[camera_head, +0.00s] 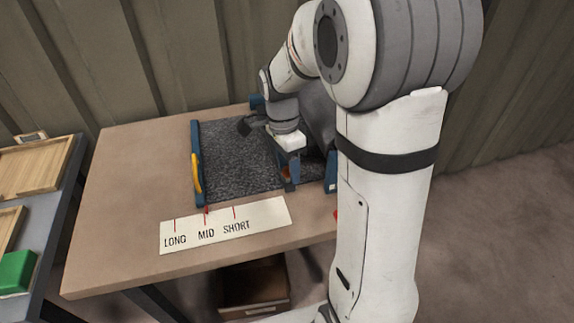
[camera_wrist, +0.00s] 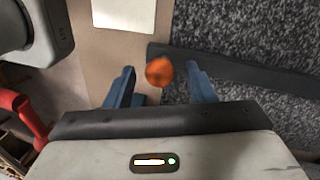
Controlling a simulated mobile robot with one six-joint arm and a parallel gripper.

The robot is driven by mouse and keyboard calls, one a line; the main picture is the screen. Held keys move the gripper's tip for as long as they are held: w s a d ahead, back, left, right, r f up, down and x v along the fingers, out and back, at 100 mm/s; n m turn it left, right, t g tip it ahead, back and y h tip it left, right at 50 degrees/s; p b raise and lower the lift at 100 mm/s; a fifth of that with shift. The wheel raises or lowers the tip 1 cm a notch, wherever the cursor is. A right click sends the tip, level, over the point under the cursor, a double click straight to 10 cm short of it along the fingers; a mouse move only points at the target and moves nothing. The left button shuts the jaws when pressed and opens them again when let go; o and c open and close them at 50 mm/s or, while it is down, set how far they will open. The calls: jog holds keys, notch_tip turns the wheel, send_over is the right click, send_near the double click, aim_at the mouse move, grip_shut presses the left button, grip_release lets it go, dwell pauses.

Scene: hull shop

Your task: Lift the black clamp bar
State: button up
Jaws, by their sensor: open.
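The black clamp bar (camera_wrist: 255,73) runs across the edge of a grey speckled surface in the wrist view. An orange rounded knob (camera_wrist: 158,72) is at its left end. My gripper (camera_wrist: 160,76) is open, with one blue finger on each side of the knob in the picture. Whether the fingers touch it, or how far off it is, I cannot tell. In the head view my gripper (camera_head: 289,180) points down at the right part of the speckled bed (camera_head: 235,160). My arm hides much of the bar there.
The bed lies on a brown table (camera_head: 125,190), with a blue rail and yellow handle (camera_head: 196,173) at its left. A white LONG, MID, SHORT plate (camera_head: 265,217) lies in front. A side bench with trays (camera_head: 35,165) and a green block (camera_head: 16,271) stands left.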

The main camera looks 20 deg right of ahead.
grip_shut()
dwell(0.4)
jog(key=shift+r, duration=0.1)
